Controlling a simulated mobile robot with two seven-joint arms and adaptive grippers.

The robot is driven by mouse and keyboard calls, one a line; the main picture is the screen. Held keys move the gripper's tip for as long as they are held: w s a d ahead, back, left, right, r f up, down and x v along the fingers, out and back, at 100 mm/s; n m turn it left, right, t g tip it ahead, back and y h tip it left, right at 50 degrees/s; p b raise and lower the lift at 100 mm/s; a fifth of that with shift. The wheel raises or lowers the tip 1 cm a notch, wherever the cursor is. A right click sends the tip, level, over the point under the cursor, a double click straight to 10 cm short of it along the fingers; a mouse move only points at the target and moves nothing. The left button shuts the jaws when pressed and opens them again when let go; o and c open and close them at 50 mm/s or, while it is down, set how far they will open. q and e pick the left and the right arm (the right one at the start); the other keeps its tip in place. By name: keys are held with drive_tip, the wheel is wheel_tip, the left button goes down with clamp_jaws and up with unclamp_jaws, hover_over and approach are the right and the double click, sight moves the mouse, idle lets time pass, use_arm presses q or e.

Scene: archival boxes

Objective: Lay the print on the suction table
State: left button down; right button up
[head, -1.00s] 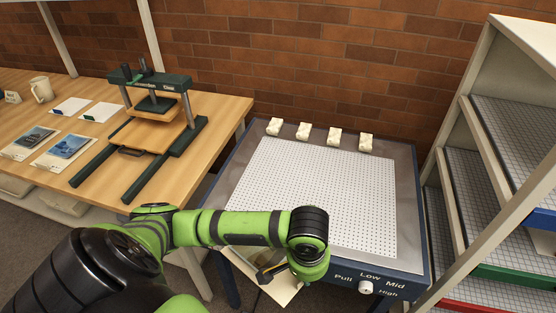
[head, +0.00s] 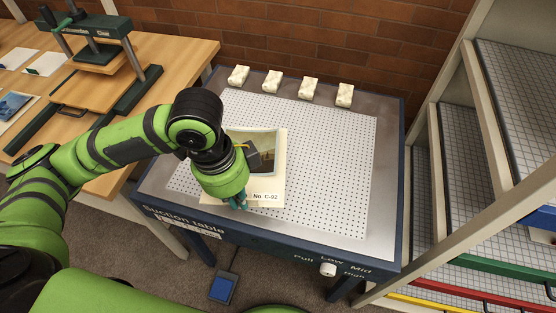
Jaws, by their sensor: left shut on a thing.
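The print (head: 274,178) is a cream sheet with a dark landscape picture and a label ending in "C-92" along its near edge. It is over the left half of the white perforated top of the suction table (head: 385,170). I cannot tell whether it touches the surface. My left gripper (head: 240,204) is shut on the print's near edge, and my wrist hides the print's left part. My right gripper is not in view.
Several pale weights (head: 309,88) stand along the table's back edge. A dial (head: 328,269) is on its front, and a blue pedal (head: 223,288) is on the floor below. A shelf rack (head: 447,170) stands at right, a wooden bench with a press (head: 98,27) at left.

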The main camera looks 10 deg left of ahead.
sight(262, 167)
use_arm(q)
drive_tip(key=w+f+m, duration=0.1)
drive_tip(key=w+f, duration=0.1)
drive_tip(key=w, duration=0.1)
drive_tip(key=w+d+f, duration=0.1)
drive_tip(key=w+f, duration=0.1)
drive_tip(key=w, duration=0.1)
drive_tip(key=w+d+f+m, duration=0.1)
drive_tip(key=w+f, duration=0.1)
drive_tip(key=w, duration=0.2)
drive_tip(key=shift+d+m, duration=0.1)
drive_tip(key=shift+m, duration=0.2)
wheel_tip(262, 167, down, 4)
drive_tip(key=shift+r, duration=0.15)
drive_tip(key=shift+w+f, duration=0.1)
drive_tip(key=shift+f, duration=0.1)
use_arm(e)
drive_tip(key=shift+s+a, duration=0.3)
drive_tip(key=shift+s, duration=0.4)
use_arm(q)
drive_tip(key=shift+f+p, duration=0.15)
drive_tip(key=shift+p, duration=0.15)
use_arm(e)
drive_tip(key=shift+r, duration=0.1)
use_arm(q)
drive_tip(key=c, duration=1.4)
unclamp_jaws()
